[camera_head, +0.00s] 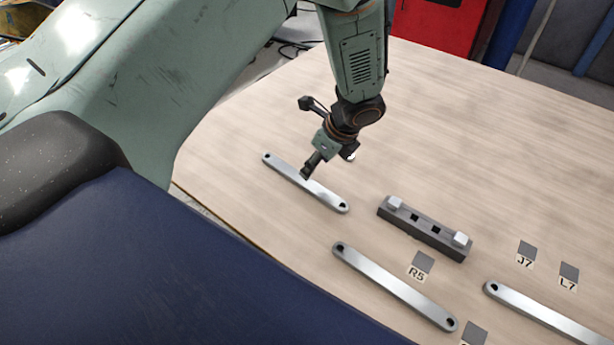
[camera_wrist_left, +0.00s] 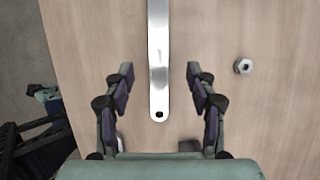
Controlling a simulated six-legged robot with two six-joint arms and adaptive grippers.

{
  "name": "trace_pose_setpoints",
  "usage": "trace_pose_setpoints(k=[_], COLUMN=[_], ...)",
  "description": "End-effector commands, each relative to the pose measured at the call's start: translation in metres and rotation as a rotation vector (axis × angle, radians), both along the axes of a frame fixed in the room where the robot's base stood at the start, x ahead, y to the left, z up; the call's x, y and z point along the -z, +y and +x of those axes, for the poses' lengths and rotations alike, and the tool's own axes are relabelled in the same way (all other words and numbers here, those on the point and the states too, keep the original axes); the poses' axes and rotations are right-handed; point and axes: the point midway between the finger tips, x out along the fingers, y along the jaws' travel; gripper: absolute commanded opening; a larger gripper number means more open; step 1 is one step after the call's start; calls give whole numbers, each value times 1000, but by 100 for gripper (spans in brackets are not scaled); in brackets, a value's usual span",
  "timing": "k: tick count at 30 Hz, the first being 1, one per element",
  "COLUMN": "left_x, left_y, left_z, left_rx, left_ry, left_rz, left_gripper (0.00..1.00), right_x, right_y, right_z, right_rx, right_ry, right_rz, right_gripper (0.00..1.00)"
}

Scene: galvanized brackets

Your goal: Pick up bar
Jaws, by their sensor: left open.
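Several flat silver bars with a hole at each end lie on the wooden table. One bar (camera_head: 325,194) lies under my left gripper (camera_head: 308,172) in the head view. In the left wrist view my left gripper (camera_wrist_left: 160,85) is open, with one finger on each side of that bar (camera_wrist_left: 158,55). The fingers are apart from the bar, and its holed end shows between them. A second bar (camera_head: 393,285) lies nearer, and a third bar (camera_head: 545,316) lies at the lower right. My right gripper is not in view.
A dark grey block (camera_head: 425,229) with two pale blocks on it stands right of the bar. Grey squares with labels such as R5 (camera_head: 417,273) and J7 (camera_head: 525,256) lie on the table (camera_head: 500,150). A hex nut (camera_wrist_left: 243,66) lies right of the gripper. The far table is clear.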

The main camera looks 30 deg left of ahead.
Motion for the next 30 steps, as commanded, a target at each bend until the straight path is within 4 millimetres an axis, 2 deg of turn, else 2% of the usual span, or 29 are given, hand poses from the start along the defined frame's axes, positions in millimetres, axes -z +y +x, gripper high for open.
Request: trace_pose_setpoints(k=[5, 21, 30], left_x=[7, 67, 70], left_y=[5, 33, 35], left_z=[-2, -4, -2], left_rx=[10, 8, 8], left_ry=[6, 4, 3], left_rz=[9, 8, 8], left_gripper=[57, 57, 57], right_x=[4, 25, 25], right_y=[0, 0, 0], right_z=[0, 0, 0], right_rx=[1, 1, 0], right_ry=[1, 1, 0], right_rz=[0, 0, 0], right_gripper=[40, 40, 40])
